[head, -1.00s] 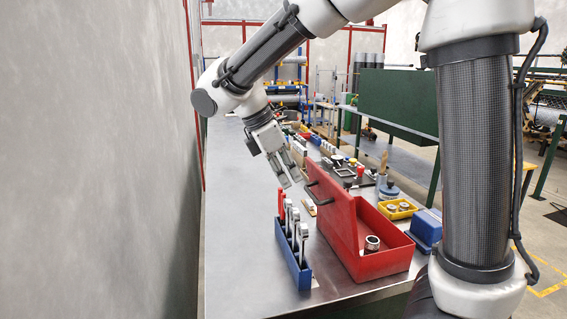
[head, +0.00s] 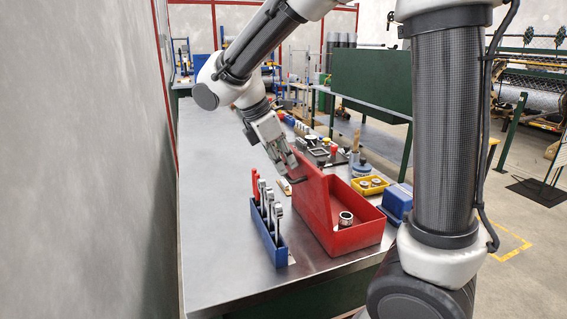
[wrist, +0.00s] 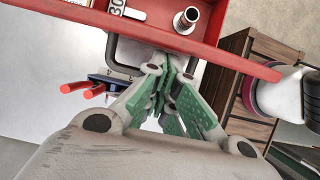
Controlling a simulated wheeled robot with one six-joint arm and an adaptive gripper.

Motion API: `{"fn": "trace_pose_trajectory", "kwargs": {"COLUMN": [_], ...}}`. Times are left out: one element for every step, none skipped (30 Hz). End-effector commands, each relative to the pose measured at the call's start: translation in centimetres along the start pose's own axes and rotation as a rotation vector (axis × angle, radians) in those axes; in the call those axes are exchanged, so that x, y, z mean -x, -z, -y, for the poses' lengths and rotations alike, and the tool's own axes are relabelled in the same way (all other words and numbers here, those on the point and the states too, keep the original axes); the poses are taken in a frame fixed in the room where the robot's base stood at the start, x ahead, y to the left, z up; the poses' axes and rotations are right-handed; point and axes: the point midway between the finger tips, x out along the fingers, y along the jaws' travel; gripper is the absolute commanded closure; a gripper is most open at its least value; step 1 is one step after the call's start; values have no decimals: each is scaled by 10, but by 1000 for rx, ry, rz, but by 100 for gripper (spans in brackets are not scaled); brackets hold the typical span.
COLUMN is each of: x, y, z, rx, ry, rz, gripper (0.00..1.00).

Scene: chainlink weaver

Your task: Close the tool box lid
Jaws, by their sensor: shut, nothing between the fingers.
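The red tool box (head: 365,238) stands on the metal bench with its lid (head: 316,197) raised about upright on the left side. A dark handle (head: 294,180) sticks out from the lid's outer face, and it also shows in the wrist view (wrist: 112,52). A metal socket (head: 345,219) is inside the box and shows in the wrist view (wrist: 187,19). My gripper (head: 289,169) is at the lid's outer side, by the handle and the upper edge. In the wrist view its green-padded fingers (wrist: 172,98) are together and empty, close to the lid; contact cannot be told.
A blue rack (head: 268,235) with several upright tools stands left of the box. A yellow tray (head: 369,186) and a blue box (head: 397,202) are on its right. Small tools lie behind. The bench's left part is clear, beside a grey wall (head: 80,160).

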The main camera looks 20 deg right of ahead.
Motion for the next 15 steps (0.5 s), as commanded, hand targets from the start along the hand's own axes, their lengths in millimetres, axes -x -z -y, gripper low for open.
{"fn": "trace_pose_trajectory", "kwargs": {"x": [0, 0, 1, 1, 1, 0, 0, 0, 0, 0, 0, 0, 0, 1, 1], "y": [-2, -2, -4, -6, -7, -8, -8, -9, -9, -10, -11, -12, -14, -15, -17], "z": [0, 0, 0, 0, 0, 0, 0, 0, 0, 0, 0, 0, 0, 0, 0], "rx": [-1, -2, -3, -4, -3, -2, -2, -2, -2, -2, -2, -2, -4, -4, -3], "ry": [0, -1, -1, -1, -1, -1, -1, -1, -1, -1, 0, 0, -1, -1, -1], "rz": [-7, -13, -23, -31, -38, -46, -49, -53, -58, -62, -67, -73, -80, -87, -99], "gripper": [100, 100, 100, 100, 100, 100, 100, 100, 100, 100, 100, 100, 100, 100, 100]}}
